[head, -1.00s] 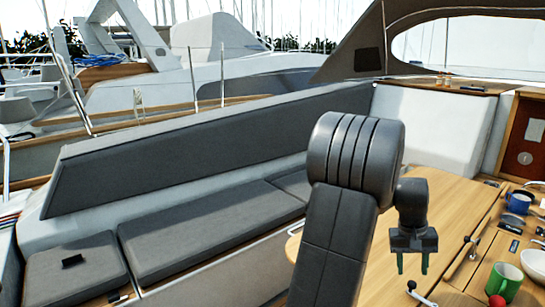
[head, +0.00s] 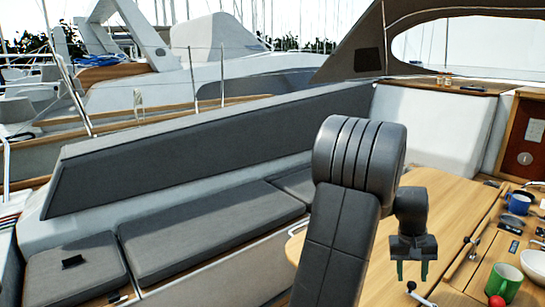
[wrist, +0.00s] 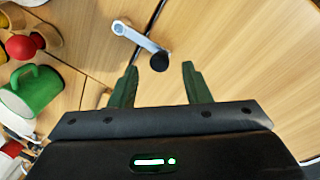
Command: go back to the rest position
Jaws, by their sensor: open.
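My gripper (head: 412,270) hangs pointing down above the wooden table (head: 440,205) in the head view. Its two green fingers stand apart with nothing between them. In the wrist view my gripper (wrist: 160,82) is open over the tabletop (wrist: 245,50). A metal latch handle with a black knob (wrist: 159,62) lies on the table just beyond the fingertips in that view, and I see no contact.
A green mug (head: 504,282), a white bowl (head: 534,265), a blue mug (head: 519,202) and a red ball-shaped object (head: 497,301) are on the right of the table. Grey bench cushions (head: 205,232) lie to the left. The table's middle is mostly clear.

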